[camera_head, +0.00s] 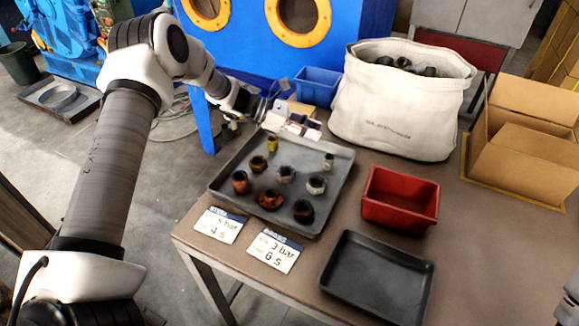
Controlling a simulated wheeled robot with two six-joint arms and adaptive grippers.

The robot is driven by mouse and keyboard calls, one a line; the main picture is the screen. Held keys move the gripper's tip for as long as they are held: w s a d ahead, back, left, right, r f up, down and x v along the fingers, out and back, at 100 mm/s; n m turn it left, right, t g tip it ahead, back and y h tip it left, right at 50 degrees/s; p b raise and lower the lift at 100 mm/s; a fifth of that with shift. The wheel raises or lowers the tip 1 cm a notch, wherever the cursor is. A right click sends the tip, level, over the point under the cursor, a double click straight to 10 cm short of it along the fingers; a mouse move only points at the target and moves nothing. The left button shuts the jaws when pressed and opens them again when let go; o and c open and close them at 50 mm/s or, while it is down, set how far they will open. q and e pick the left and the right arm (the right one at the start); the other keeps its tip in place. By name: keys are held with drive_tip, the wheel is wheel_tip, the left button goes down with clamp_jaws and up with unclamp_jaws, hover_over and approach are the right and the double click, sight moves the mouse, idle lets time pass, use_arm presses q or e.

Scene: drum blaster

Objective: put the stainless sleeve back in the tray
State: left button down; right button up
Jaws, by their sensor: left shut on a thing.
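My left arm reaches in from the left, and its gripper (299,123) is over the back edge of the large grey tray (342,182). It is shut on a small silvery part, which looks like the stainless sleeve; the fingers hide most of it. The tray holds several fittings: a brass one (272,143), copper-coloured ones (240,182), dark ones (303,211) and steel nuts (316,185). A small silvery cylinder (329,161) stands near its back right corner. Only a bit of my right arm shows at the right edge; its gripper is out of view.
An empty black tray (378,275) and a red bin (400,197) stand right of the grey tray. A white canvas bag (400,100), a blue bin (318,86) and a cardboard box (525,140) are behind. Two label cards (273,250) lie at the front edge.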

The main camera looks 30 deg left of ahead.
sight(309, 160)
use_arm(q)
drive_tip(key=shift+w+a, duration=0.35)
drive_tip(key=shift+w, duration=0.1)
wheel_tip(309, 160, down, 9)
drive_tip(key=shift+s+d+r+p, duration=0.1)
drive_tip(key=shift+r+p, duration=0.1)
drive_tip(key=shift+p, duration=0.1)
drive_tip(key=shift+f, duration=0.3)
drive_tip(key=shift+f+b, duration=0.15)
drive_tip(key=shift+b, duration=0.15)
drive_tip(key=c, duration=0.9)
unclamp_jaws()
